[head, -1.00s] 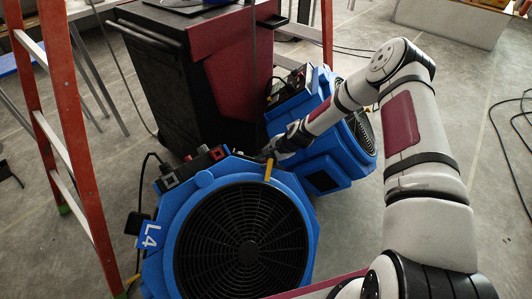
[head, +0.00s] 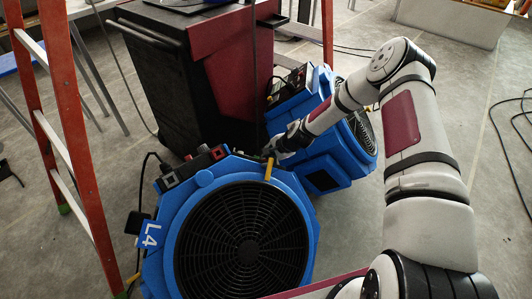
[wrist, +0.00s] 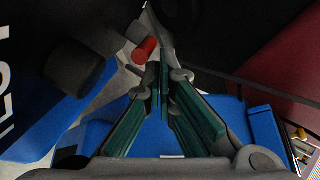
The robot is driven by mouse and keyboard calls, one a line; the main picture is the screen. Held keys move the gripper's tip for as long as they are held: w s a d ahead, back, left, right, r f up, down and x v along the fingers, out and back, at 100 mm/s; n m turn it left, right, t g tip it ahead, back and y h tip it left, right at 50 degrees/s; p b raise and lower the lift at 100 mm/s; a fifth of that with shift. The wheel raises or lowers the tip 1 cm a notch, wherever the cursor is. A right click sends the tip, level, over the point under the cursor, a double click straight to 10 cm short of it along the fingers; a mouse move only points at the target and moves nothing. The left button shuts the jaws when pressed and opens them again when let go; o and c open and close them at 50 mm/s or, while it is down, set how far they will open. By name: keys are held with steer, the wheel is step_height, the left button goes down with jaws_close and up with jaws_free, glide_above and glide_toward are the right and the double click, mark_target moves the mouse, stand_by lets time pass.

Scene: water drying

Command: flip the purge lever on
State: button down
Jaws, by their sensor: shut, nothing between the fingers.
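A blue fan unit (head: 170,240) marked L4 stands in front, its round black grille facing up towards me. A thin yellow piece (head: 268,170) stands at its upper right edge; I cannot tell if it is the purge lever. My gripper (head: 268,153) is just above and behind this yellow piece, over the unit's back edge. In the wrist view my gripper (wrist: 160,78) has its green-padded fingers shut at the tips, with nothing between them. A red cylindrical knob (wrist: 145,50) on a grey base lies just beyond the fingertips. I cannot tell whether they touch.
A second blue unit (head: 286,98) stands close behind on the right. A black and dark red cabinet (head: 165,80) stands at the back. An orange ladder (head: 55,110) is at the left. Cables lie on the floor. A black knob (wrist: 75,66) is left of my fingers.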

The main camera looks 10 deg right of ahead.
steer(key=shift+r, duration=0.15)
steer(key=shift+r+p, duration=0.45)
steer(key=shift+r, duration=0.2)
